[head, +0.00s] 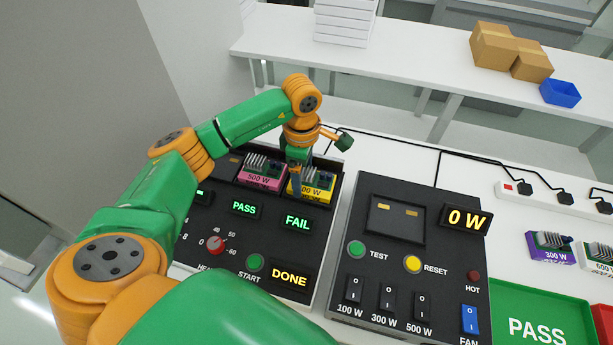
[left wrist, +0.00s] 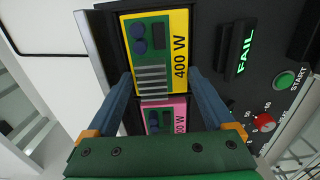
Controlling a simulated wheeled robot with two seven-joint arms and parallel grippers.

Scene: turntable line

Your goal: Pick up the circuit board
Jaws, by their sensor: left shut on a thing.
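My left gripper (head: 297,182) is over the left black test station and shut on the yellow circuit board marked 400 W (left wrist: 162,50). In the left wrist view its two blue fingers lie along both sides of this board. The yellow board also shows in the head view (head: 317,192), partly hidden by the gripper, in or just over the station's right slot. A pink circuit board marked 500 W (head: 260,179) sits in the slot to its left. The pink board shows partly between the fingers in the wrist view (left wrist: 163,115). My right gripper is not in view.
The left station's panel (head: 217,232) shows PASS, FAIL and DONE. The right station (head: 358,271) has an empty slot and reads 0 W. At right are a purple 300 W board (head: 549,248), another board (head: 598,258), a green PASS tray (head: 505,296) and a red tray (head: 604,318).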

